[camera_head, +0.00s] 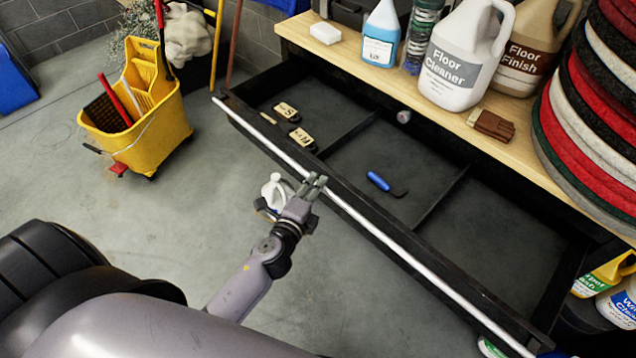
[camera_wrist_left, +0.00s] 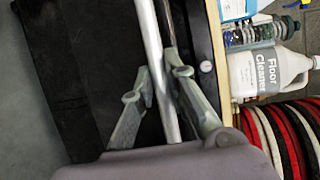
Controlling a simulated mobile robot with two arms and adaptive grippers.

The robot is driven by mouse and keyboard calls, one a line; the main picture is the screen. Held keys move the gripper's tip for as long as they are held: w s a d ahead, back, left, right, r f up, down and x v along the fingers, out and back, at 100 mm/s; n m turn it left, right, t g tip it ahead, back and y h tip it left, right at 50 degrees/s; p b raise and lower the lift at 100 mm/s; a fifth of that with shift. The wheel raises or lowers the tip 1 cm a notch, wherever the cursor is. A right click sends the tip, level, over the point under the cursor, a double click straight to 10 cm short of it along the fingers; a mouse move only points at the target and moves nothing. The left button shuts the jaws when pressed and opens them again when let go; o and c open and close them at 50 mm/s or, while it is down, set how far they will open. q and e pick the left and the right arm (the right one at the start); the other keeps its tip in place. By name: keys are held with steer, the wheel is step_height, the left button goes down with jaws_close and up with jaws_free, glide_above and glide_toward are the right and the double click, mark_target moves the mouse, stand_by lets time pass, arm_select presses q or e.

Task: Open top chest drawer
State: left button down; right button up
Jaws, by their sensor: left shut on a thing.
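The top chest drawer (camera_head: 360,160) is black and stands pulled far out from under the wooden top, with its divided inside showing. A long silver handle bar (camera_head: 400,246) runs along its front edge. My left gripper (camera_head: 313,183) is at this bar, left of its middle. In the left wrist view the bar (camera_wrist_left: 152,45) passes between the two fingers of the gripper (camera_wrist_left: 158,80), which is shut on it. In the drawer lie a blue-handled tool (camera_head: 379,182) and two small tan-and-black blocks (camera_head: 287,111). My right gripper is not in view.
On the wooden top (camera_head: 372,75) stand a floor cleaner jug (camera_head: 457,60), a blue bottle (camera_head: 381,35) and a stack of round pads (camera_head: 590,120). A yellow mop bucket (camera_head: 140,125) stands on the floor at left.

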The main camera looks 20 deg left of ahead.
arm_select(q)
steer(key=shift+s+f, duration=0.1)
steer(key=c, duration=1.9)
jaws_free()
steer(key=s, duration=0.3)
steer(key=s+r, duration=0.1)
steer(key=s, duration=0.3)
steer(key=shift+s+d+r, duration=0.15)
steer(key=shift+d+r, duration=0.05)
